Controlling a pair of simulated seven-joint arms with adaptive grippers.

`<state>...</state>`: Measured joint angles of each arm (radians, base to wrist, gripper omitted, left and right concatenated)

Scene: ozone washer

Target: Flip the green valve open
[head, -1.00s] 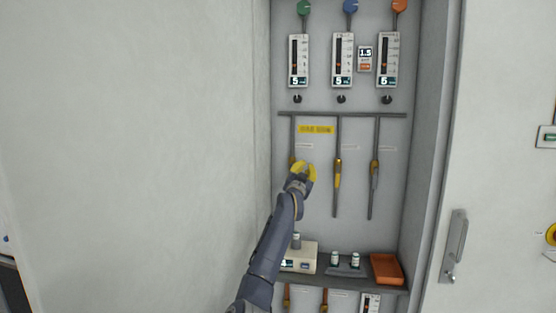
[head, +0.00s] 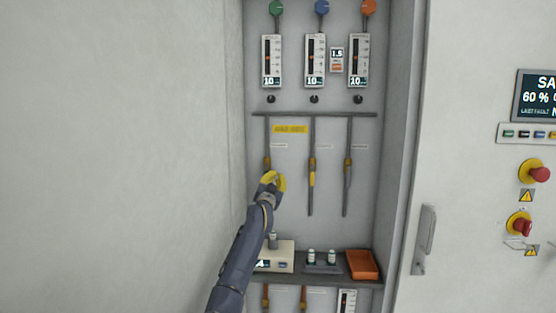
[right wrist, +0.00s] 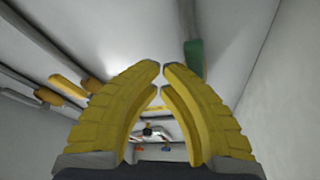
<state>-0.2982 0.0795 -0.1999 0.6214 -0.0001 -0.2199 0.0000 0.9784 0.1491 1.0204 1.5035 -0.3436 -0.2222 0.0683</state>
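The green valve handle (right wrist: 194,55) shows in the right wrist view, just past my fingertips and right of them, on the left pipe. In the head view this pipe has a brass valve body (head: 267,162); the green handle is hidden or too small to tell there. My right gripper (head: 273,181) is just below and slightly right of that body. In the right wrist view its yellow fingers (right wrist: 161,68) are drawn together with a narrow gap and nothing between them. Contact with the handle cannot be seen. My left gripper is not in view.
Below is a shelf with a white box (head: 282,257), small vials (head: 321,257) and an orange tray (head: 361,265). Cabinet side walls enclose the recess.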

